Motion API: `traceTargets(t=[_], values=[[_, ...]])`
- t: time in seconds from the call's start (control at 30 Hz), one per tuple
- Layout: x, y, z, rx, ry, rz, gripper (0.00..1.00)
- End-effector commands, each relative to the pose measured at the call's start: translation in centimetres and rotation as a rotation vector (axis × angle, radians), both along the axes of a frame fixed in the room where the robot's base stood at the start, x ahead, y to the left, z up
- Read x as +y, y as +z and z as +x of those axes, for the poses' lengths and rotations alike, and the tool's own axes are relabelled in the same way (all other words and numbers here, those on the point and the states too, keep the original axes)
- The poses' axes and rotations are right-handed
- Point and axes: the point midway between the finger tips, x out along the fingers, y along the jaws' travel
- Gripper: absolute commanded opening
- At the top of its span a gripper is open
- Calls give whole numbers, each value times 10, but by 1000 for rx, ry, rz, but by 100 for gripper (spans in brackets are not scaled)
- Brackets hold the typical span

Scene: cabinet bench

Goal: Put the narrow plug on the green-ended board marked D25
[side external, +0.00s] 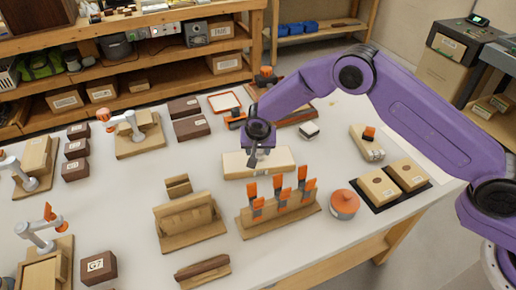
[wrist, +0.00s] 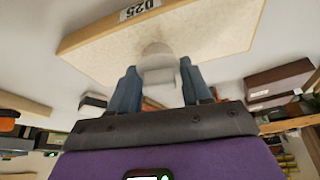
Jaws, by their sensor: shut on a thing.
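A pale board (side external: 232,165) lies on the bench beneath my gripper (side external: 258,152). No green end shows clearly in either view. My gripper (wrist: 160,88) is shut on a whitish plug (wrist: 160,62) with a rounded end, held between its two blue-grey fingers. The plug's end overlaps the board's face in the wrist view; I cannot tell whether it touches or enters it. My gripper mostly hides the plug in the side view.
A wooden rack with orange-handled tools (side external: 280,213) stands in front of the board. An orange-topped round pot (side external: 344,204) is to its right. A wooden stand (side external: 190,220) is front left. Two holed blocks lie on a black mat (side external: 386,207).

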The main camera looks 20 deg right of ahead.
Motion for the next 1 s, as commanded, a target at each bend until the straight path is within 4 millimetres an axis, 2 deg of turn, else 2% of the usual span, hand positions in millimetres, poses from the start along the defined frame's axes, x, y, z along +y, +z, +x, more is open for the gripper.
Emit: traceTargets(t=[0.07,0.1,0.17,0.57,0.77,1.0], values=[[0,-2,0,0,0,0,20],[0,-2,0,0,0,1,58],[0,-2,0,0,0,0,74],[1,4,-1,0,1,0,74],[5,29,-10,-3,2,1,74],[12,72,-26,-3,1,2,74]])
